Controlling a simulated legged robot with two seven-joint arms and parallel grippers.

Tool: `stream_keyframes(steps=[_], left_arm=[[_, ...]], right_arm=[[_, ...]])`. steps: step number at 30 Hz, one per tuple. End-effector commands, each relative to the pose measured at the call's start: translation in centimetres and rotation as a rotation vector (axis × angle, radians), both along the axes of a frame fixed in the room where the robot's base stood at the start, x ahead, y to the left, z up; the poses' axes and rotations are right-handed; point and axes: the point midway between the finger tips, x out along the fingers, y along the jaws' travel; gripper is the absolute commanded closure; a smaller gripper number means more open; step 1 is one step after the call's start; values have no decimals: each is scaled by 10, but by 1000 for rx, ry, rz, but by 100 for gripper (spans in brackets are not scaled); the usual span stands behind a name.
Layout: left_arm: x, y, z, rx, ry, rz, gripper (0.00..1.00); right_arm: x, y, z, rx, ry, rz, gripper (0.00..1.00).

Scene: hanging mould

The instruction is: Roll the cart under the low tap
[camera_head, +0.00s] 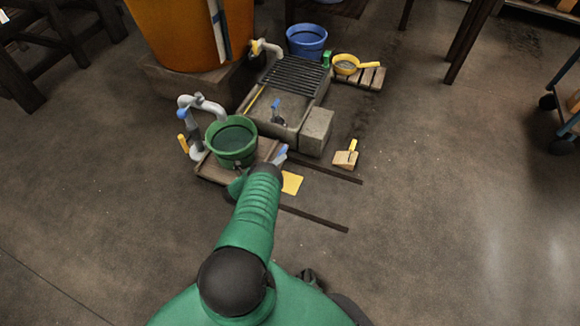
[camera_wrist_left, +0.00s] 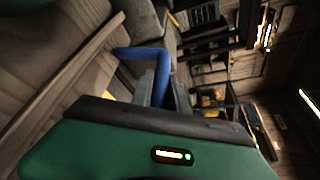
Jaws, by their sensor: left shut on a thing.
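The low wooden cart (camera_head: 212,174) stands on the floor left of centre and carries a green bucket (camera_head: 232,141). A grey tap with a curved spout (camera_head: 212,108) and a blue knob stands at the cart's left, its spout end close to the bucket's rim. Another tap (camera_head: 265,47) sits at the base of the orange vat. My left gripper (camera_head: 277,158) is at the cart's right end, shut on a blue handle (camera_wrist_left: 150,54), which shows between the fingers in the left wrist view. My forearm hides part of the cart's near right side. My right gripper is not in view.
Dark floor strips (camera_head: 312,219) run right from the cart. A stone basin with a grate (camera_head: 292,77), a grey block (camera_head: 316,131) and a blue bucket (camera_head: 306,40) stand behind. A yellow cloth (camera_head: 292,183) and a small brush (camera_head: 346,155) lie nearby. Floor at right is open.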

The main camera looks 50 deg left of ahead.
Motion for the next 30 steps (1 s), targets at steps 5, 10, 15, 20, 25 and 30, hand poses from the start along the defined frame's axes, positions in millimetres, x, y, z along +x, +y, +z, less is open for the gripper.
stream_keyframes(steps=[5, 10, 15, 20, 25, 30], left_arm=[[-6, 8, -3, -1, 5, 0, 100], [-9, 11, -2, 0, 7, 3, 100], [-10, 12, -2, 1, 7, 6, 100], [-10, 13, -2, 1, 7, 7, 68], [-8, 12, -1, 0, 5, 4, 59], [-8, 11, 0, 1, 2, 2, 59]], right_arm=[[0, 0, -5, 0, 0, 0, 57], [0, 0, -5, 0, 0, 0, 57], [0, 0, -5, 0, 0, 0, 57], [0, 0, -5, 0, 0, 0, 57], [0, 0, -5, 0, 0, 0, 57], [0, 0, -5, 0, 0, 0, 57]])
